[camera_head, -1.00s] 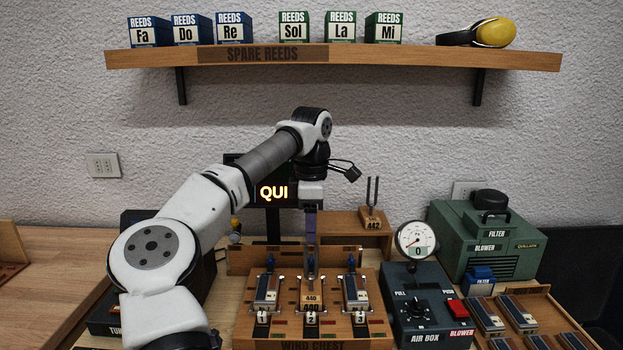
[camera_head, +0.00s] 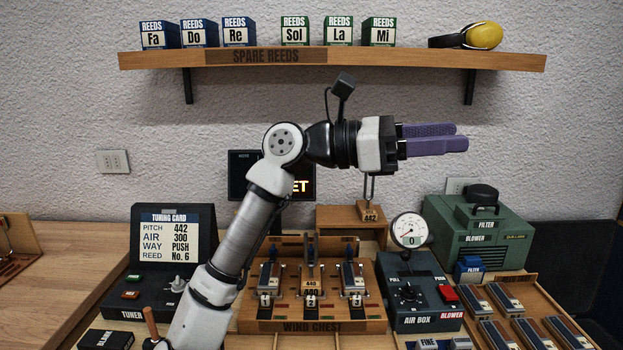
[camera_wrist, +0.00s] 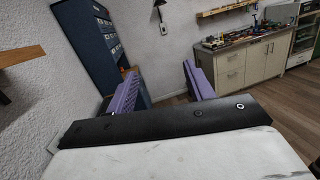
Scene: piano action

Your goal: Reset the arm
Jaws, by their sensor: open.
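My gripper (camera_head: 458,139) is raised in front of the wall, below the shelf, and points to the right in the head view. Its two purple fingers are apart and nothing is between them. They also show apart in the wrist view (camera_wrist: 163,88). My white and grey arm rises from the bottom, bends at the elbow and runs level to the right. The wind chest (camera_head: 318,326) stands below, with reeds at its numbered places and a 440 fork (camera_head: 311,284) at the middle. The gripper touches nothing.
The shelf (camera_head: 420,60) with reed boxes and yellow earmuffs hangs above. A 442 fork (camera_head: 369,212) stands on a wooden block below the gripper. The green blower (camera_head: 490,238), air box (camera_head: 418,318) and tuner (camera_head: 140,310) stand around. The wrist view shows a workbench (camera_wrist: 240,65) across the room.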

